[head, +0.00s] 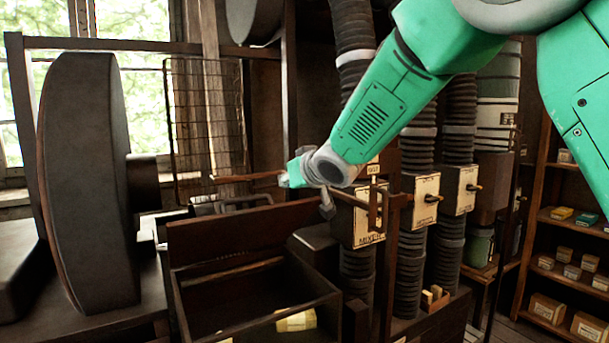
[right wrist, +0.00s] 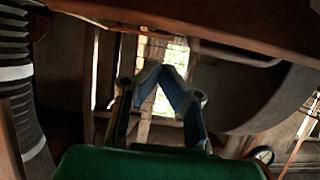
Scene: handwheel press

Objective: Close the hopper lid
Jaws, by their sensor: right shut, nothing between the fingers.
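The hopper is an open dark wooden box (head: 250,323) at the lower middle of the head view. Its brown lid (head: 225,236) stands raised and tilted at the back of the box. A metal bar handle (head: 238,203) shows just above the lid's upper edge. My right gripper (head: 287,180) is shut and empty, above and a little right of the lid's upper edge, apparently apart from it. In the right wrist view, its fingertips (right wrist: 171,66) meet. A brown board (right wrist: 200,22) with a bar, likely the lid, crosses that view's top. My left gripper is not in view.
A large dark wheel (head: 85,180) stands left of the hopper. Ribbed hoses (head: 411,270) and pale labelled boxes (head: 425,200) with levers stand close on the right. A wire rack (head: 207,120) is behind. Shelves (head: 560,225) with small boxes are far right.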

